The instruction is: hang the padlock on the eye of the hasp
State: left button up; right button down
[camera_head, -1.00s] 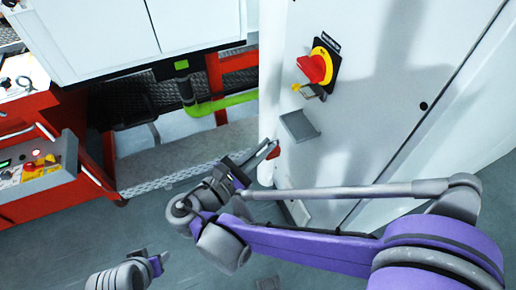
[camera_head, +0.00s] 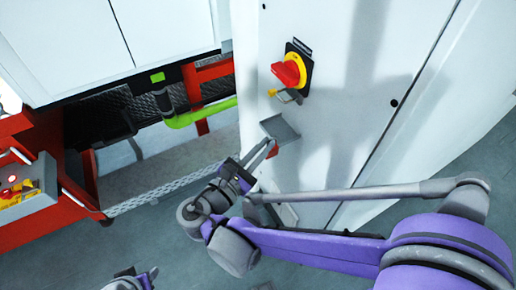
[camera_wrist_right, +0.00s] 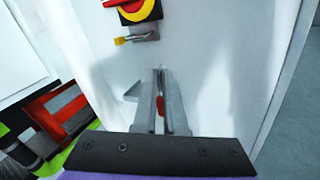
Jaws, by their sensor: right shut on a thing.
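The hasp (camera_head: 289,97) is a small grey metal fitting with a yellow piece at its left, just below the red and yellow rotary switch on the white cabinet. It also shows at the top of the right wrist view (camera_wrist_right: 146,36). My right gripper (camera_head: 270,146) is below the hasp, apart from it, close to the cabinet front. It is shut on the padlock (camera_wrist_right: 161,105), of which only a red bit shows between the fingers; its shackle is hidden. My left gripper (camera_head: 128,274) is at the bottom edge, partly cut off, and its jaws are unclear.
The rotary switch (camera_head: 289,72) juts out above the hasp. A green pipe (camera_head: 203,114) and red frame (camera_head: 210,70) stand left of the cabinet. The cabinet front right of the bracket is clear.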

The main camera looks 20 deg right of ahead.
jog(key=shift+w+d, duration=0.1)
jog(key=shift+d, duration=1.2)
jog(key=w+r+p, duration=0.4)
jog(key=w+r, duration=0.1)
jog(key=w, duration=0.3)
jog(key=shift+w+a+r, duration=0.2)
jog(key=shift+a+r, duration=0.15)
jog(key=shift+r, duration=0.05)
dwell(0.6)
jog(key=shift+s, duration=0.1)
dwell(0.4)
jog(key=shift+d, duration=0.1)
jog(key=shift+d, duration=0.9)
jog(key=shift+d, duration=0.1)
jog(key=d, duration=0.2)
jog(key=shift+d, duration=0.4)
